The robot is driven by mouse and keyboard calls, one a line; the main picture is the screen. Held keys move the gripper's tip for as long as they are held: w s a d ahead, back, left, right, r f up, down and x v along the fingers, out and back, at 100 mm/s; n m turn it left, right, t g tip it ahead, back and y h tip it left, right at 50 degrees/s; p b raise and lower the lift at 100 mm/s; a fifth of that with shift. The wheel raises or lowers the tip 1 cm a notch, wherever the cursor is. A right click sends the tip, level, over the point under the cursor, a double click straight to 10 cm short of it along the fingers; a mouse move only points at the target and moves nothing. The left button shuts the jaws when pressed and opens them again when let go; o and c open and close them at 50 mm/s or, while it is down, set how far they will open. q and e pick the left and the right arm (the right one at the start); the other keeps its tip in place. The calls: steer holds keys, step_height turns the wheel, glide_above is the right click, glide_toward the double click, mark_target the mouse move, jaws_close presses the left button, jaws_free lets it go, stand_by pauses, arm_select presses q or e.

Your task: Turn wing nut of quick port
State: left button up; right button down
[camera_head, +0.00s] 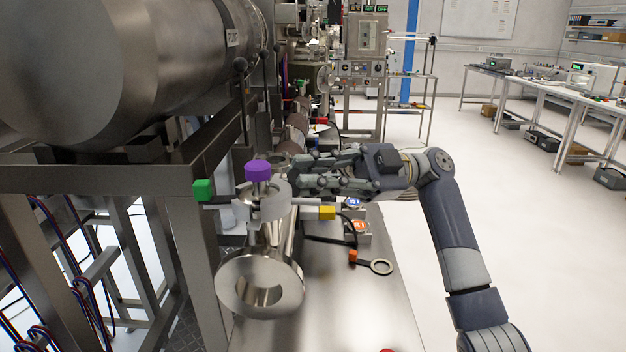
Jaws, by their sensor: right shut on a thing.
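The quick port (275,206) is a metal fitting beside the big steel chamber, with a purple knob (258,171) on top. A green-ended handle (203,190) sticks out to its left and a yellow-ended one (327,212) to its right. My right gripper (299,172) reaches in from the right, its fingers pointing left at the port's upper right side. It is shut on the wing nut, which is mostly hidden by the fingers. My left gripper is not in view.
A round metal flange (259,284) hangs below the port. The floor at right is free.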

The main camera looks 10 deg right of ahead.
steer(key=shift+s+a+f, duration=0.2)
steer(key=shift+a+f, duration=0.05)
steer(key=shift+f, duration=0.45)
steer(key=c, duration=1.2)
jaws_free()
steer(key=shift+s, duration=0.1)
steer(key=shift+o, duration=0.6)
steer(key=shift+s+a+r, duration=0.1)
steer(key=shift+s+a, duration=0.05)
steer(key=shift+a, duration=0.05)
steer(key=shift+w+d+r, duration=0.2)
steer(key=shift+w+d, duration=0.15)
steer(key=shift+d, duration=0.25)
steer(key=v, duration=1.1)
steer(key=shift+w, duration=0.25)
steer(key=shift+f, duration=0.15)
